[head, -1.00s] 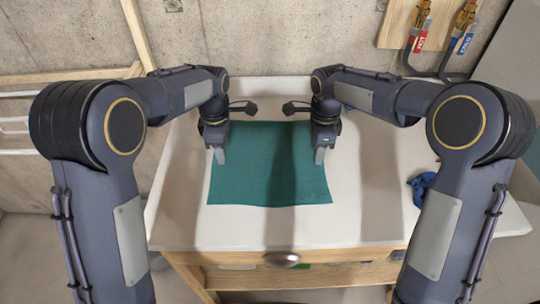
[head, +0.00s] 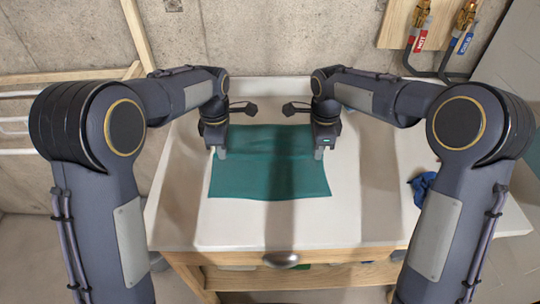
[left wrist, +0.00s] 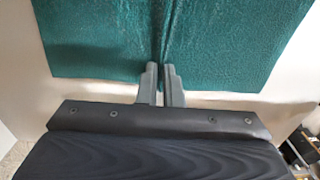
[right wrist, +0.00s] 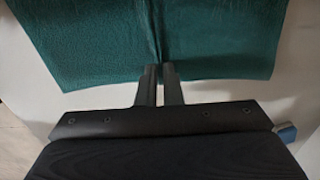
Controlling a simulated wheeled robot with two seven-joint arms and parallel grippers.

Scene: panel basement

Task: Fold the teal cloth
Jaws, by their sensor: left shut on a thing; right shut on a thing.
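The teal cloth (head: 268,179) lies on the white tabletop, its near edge fairly straight and its far part behind and between my grippers. My left gripper (head: 222,153) is shut on the cloth's left side. In the left wrist view its fingers (left wrist: 162,85) pinch the edge, and a crease runs away from them. My right gripper (head: 318,153) is shut on the cloth's right side. In the right wrist view its fingers (right wrist: 160,84) pinch the edge, with a similar crease. A horizontal line crosses the cloth between the grippers.
The white-topped table (head: 370,215) is bare around the cloth at the front and sides. A crumpled blue cloth (head: 422,188) lies at the right. Pipes with red and blue tags (head: 443,40) hang on the wall behind.

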